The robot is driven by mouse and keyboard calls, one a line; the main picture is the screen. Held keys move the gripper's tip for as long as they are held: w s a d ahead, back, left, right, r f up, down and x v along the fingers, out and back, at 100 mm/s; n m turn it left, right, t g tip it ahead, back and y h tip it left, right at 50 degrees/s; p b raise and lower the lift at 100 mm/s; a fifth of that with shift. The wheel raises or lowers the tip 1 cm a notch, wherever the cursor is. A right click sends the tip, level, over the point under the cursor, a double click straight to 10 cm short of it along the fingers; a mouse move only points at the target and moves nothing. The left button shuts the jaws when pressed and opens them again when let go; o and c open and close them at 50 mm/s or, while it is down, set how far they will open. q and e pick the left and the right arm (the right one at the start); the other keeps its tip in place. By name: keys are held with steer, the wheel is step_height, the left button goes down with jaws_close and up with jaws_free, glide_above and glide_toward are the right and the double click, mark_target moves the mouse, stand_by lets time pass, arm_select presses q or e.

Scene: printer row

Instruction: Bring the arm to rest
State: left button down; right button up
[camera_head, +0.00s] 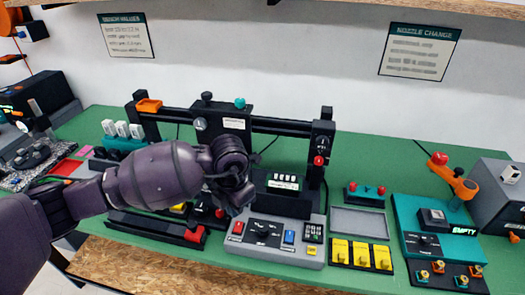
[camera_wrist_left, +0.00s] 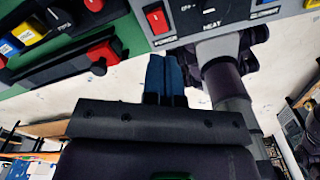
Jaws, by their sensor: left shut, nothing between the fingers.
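My left arm (camera_head: 160,172) reaches in from the left over the front of the green bench (camera_head: 385,165). Its dark gripper (camera_head: 232,197) hangs by the left end of the grey control panel (camera_head: 272,240); the fingertips are hard to make out there. In the left wrist view the two blue fingers (camera_wrist_left: 166,76) lie together, shut and empty. They show just below the panel's edge (camera_wrist_left: 190,30), near its red switch (camera_wrist_left: 157,19); whether they touch it I cannot tell. My right gripper is not in view.
A black printer frame (camera_head: 285,125) stands behind the gripper. A black rail with a red end (camera_head: 194,234) lies left of the panel. Yellow switches (camera_head: 361,255) and a teal tray (camera_head: 410,215) are to the right. Open bench surface shows behind the printer's right side.

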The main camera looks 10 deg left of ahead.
arm_select(q)
steer(key=s+d+f+g+h, duration=0.2)
steer(key=s+d+g+h, duration=0.1)
steer(key=s+d+h, duration=0.5)
steer(key=s+d+r+n+t+h, duration=0.1)
steer(key=d+r+n+t+h, duration=0.2)
steer(key=d+r+n+h, duration=0.5)
steer(key=w+a+f+n+t+y, duration=0.2)
steer(key=a+f+n+t+y, duration=0.1)
steer(key=a+n+t, duration=0.6)
steer(key=w+a+f+n+t+y, duration=0.2)
steer(key=a+f+n+t, duration=0.1)
steer(key=a+n+t, duration=0.65)
steer(key=s+a+f+n+g+y, duration=0.3)
steer(key=s+a+f+n+y, duration=0.2)
steer(key=s+f+n, duration=0.1)
steer(key=s+a+f+n+g+y, duration=0.3)
steer(key=s+a+f+n+y, duration=0.2)
steer(key=f+n, duration=0.4)
steer(key=shift+s+a+f+g+y, duration=0.4)
steer(key=shift+s+y, duration=0.2)
steer(key=shift+s, duration=0.25)
